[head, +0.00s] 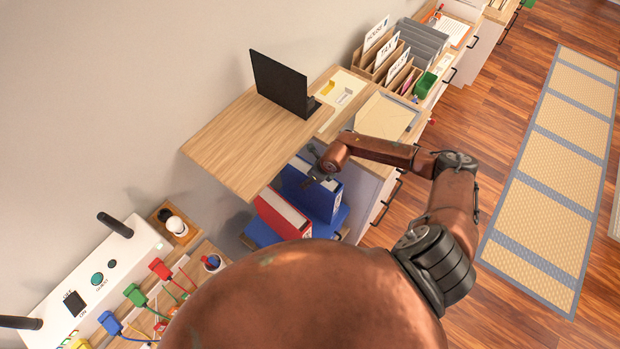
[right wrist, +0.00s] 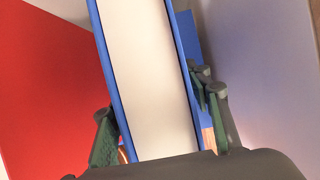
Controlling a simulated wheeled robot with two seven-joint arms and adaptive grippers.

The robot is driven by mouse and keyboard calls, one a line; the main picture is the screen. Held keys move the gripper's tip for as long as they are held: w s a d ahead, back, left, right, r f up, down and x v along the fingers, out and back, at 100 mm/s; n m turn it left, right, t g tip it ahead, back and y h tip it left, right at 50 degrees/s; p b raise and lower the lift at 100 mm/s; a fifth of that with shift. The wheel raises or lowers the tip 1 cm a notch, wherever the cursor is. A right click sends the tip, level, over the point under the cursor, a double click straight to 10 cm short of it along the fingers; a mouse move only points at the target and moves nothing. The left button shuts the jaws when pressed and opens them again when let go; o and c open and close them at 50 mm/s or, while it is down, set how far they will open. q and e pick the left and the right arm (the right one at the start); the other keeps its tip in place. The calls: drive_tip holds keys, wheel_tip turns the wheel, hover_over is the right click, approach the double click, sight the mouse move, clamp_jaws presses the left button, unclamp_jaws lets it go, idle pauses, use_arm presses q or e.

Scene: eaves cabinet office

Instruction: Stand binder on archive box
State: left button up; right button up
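A blue binder (head: 312,190) stands upright under the wooden shelf, its top edge toward my right gripper. A red binder (head: 280,214) stands beside it. A blue box or base (head: 259,234), perhaps the archive box, shows below the binders. My right gripper (head: 318,172) is at the top of the blue binder. In the right wrist view, the blue binder (right wrist: 150,80) with its pale middle lies between the right gripper's fingers (right wrist: 160,115). Narrow gaps show beside the binder, so the fingers look open around it. The red binder (right wrist: 45,80) fills the left side. My left gripper is out of view.
A wooden shelf (head: 245,140) with a black laptop-like screen (head: 281,84) overhangs the binders. Drawers with black handles (head: 384,200) stand to the right. A white panel with coloured plugs (head: 90,275) is at lower left. The wood floor and striped rug (head: 555,160) are clear.

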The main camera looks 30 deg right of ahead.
drive_tip(key=shift+o, duration=1.3)
drive_tip(key=shift+r, duration=0.1)
drive_tip(key=b+v, duration=0.1)
drive_tip(key=v, duration=0.5)
drive_tip(key=shift+s+d+r+b, duration=0.1)
drive_tip(key=shift+s+r+b, duration=0.1)
drive_tip(key=shift+r+b, duration=0.1)
drive_tip(key=shift+s+r, duration=0.1)
drive_tip(key=shift+r, duration=0.3)
